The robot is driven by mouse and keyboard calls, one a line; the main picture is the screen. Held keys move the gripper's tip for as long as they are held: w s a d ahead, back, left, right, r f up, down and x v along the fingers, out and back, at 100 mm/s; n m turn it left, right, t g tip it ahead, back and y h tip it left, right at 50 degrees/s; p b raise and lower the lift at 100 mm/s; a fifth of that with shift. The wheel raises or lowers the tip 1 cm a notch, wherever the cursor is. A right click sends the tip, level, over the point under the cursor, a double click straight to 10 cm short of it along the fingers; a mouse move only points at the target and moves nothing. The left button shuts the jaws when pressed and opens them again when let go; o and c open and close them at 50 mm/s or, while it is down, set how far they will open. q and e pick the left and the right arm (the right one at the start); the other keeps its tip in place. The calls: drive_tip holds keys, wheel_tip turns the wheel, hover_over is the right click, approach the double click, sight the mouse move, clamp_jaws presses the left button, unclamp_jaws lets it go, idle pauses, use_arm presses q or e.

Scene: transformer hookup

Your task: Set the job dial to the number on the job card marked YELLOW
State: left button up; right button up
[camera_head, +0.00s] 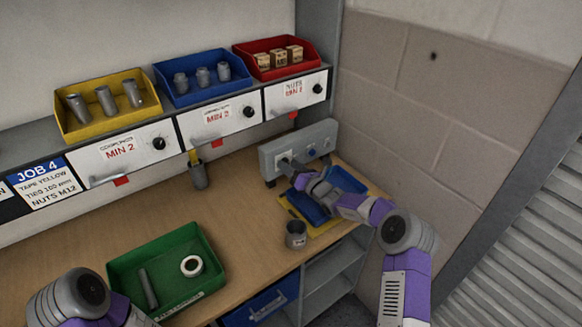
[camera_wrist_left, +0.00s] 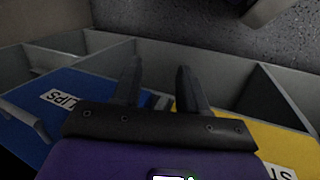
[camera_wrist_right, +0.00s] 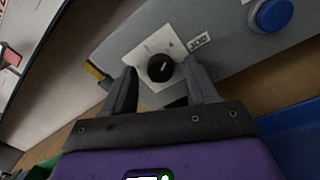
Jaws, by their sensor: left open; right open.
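The job dial (camera_wrist_right: 161,68) is a black round knob on a white plate labelled JOB, on the grey control box (camera_head: 298,148). In the right wrist view it sits between the tips of my open right gripper (camera_wrist_right: 160,85); I cannot tell whether the fingers touch it. In the head view my right gripper (camera_head: 290,168) reaches the front of the box. The job card (camera_head: 44,183) on the left reads JOB 4, TAPE YELLOW, TIES 160 mm, NUTS M12. My left gripper (camera_wrist_left: 155,85) is open and empty above blue and yellow drawers.
A blue push button (camera_wrist_right: 274,14) is beside the dial. A blue tray (camera_head: 345,180) is below the control box, and a grey cup (camera_head: 296,235) stands near the table's right edge. A green tray (camera_head: 205,249) holds a tape roll and a rod. Bins line the shelf.

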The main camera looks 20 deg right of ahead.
drive_tip(key=p+v, duration=0.1)
drive_tip(key=v, duration=0.6)
drive_tip(key=shift+s+d, duration=0.15)
drive_tip(key=shift+s, duration=0.15)
